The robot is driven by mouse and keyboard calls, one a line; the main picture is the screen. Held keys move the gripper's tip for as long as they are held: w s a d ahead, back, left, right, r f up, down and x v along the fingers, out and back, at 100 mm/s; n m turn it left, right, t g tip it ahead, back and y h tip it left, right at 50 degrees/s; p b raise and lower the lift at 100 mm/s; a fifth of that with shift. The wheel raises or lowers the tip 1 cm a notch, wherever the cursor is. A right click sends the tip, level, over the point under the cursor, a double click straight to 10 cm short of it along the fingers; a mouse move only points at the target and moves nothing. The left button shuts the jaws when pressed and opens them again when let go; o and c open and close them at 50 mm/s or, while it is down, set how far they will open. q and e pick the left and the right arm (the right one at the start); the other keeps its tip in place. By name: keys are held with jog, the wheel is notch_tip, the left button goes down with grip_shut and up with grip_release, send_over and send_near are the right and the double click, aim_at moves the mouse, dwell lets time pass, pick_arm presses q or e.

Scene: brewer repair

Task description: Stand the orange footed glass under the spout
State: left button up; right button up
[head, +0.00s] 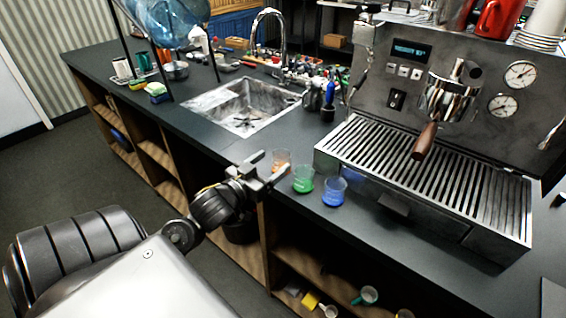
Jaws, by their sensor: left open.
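The orange footed glass (281,157) stands on the dark counter, left of the espresso machine and just beyond my left gripper. Its lower part is hidden behind the gripper. My left gripper (272,170) is open, with its fingers close to the orange glass; I cannot tell whether they touch it. The spout under the portafilter (440,105) sits above the slatted drip tray (398,160) of the machine. The wooden portafilter handle (425,141) points toward the front. My right gripper is not in view.
A green glass (303,179) and a blue glass (334,190) stand right of the orange one, near the counter's front edge. A sink (243,104) lies behind. The drip tray is bare. A red pitcher (497,18) stands on the machine.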

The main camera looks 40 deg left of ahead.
aim_at(286, 151)
pick_arm(q)
jog(key=shift+w, duration=0.8)
jog(key=shift+r, duration=0.2)
jog(key=w+p, duration=0.1)
jog(key=w, duration=0.4)
jog(key=shift+d+r, duration=0.1)
jog(key=shift+r, duration=0.05)
jog(key=c, duration=1.2)
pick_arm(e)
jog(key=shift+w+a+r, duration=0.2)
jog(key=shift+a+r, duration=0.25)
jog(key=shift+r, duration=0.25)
pick_arm(q)
jog(key=shift+o, duration=0.2)
jog(key=shift+r, duration=0.1)
